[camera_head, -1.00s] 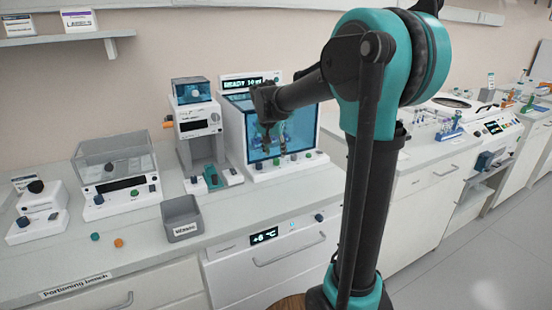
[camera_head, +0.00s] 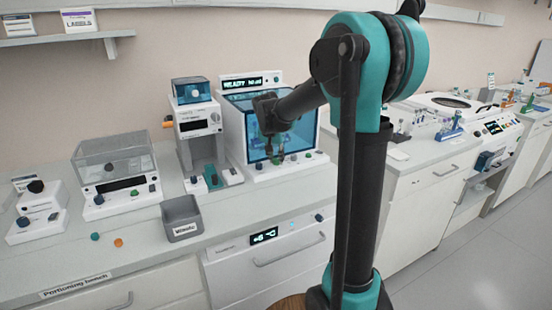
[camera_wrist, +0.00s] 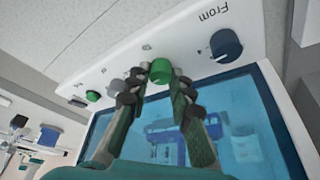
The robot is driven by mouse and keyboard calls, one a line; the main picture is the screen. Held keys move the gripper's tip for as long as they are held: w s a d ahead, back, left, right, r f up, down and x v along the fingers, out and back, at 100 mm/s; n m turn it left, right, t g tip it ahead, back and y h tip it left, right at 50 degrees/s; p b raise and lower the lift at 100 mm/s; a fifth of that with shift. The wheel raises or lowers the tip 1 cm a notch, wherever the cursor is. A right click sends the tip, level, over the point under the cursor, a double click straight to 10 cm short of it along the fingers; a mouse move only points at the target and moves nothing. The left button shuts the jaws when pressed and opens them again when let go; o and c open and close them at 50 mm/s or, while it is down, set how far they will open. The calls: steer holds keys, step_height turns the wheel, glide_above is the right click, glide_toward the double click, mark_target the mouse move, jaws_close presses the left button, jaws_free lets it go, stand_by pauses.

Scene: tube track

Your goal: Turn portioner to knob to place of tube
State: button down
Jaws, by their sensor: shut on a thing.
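The portioner (camera_head: 233,128) is a white device with a blue transparent front and a row of controls along its lower front ledge. In the wrist view, a round green knob (camera_wrist: 160,71) sits between the fingertips of my gripper (camera_wrist: 156,90), and the jaws are shut on it. The dark blue knob marked "From" (camera_wrist: 226,45) is beside it to the right. The label of the green knob and its pointer are too small or hidden to read. In the head view, my gripper (camera_head: 276,160) is down at the ledge and partly covers the knob.
A white device with a blue-topped box (camera_head: 200,130) stands left of the portioner. A grey bin (camera_head: 181,219) is at the bench front.

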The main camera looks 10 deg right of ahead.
steer(key=shift+n, duration=0.3)
steer(key=n+y, duration=0.1)
steer(key=n, duration=0.1)
steer(key=shift+d+n+t, duration=0.15)
steer(key=shift+n+t, duration=0.15)
steer(key=shift+n, duration=0.1)
steer(key=n+y, duration=0.2)
steer(key=n, duration=0.2)
steer(key=shift+d+n, duration=0.1)
steer(key=shift+n, duration=0.2)
steer(key=n, duration=0.2)
steer(key=n+y, duration=0.1)
steer(key=n, duration=0.1)
steer(key=shift+g+y, duration=0.3)
steer(key=shift+g, duration=0.1)
steer(key=shift+w+d+n+g+y, duration=0.1)
steer(key=shift+n+g+y, duration=0.4)
steer(key=shift+n, duration=1.4)
steer(key=c, duration=1.3)
jaws_free()
steer(key=shift+c, duration=0.2)
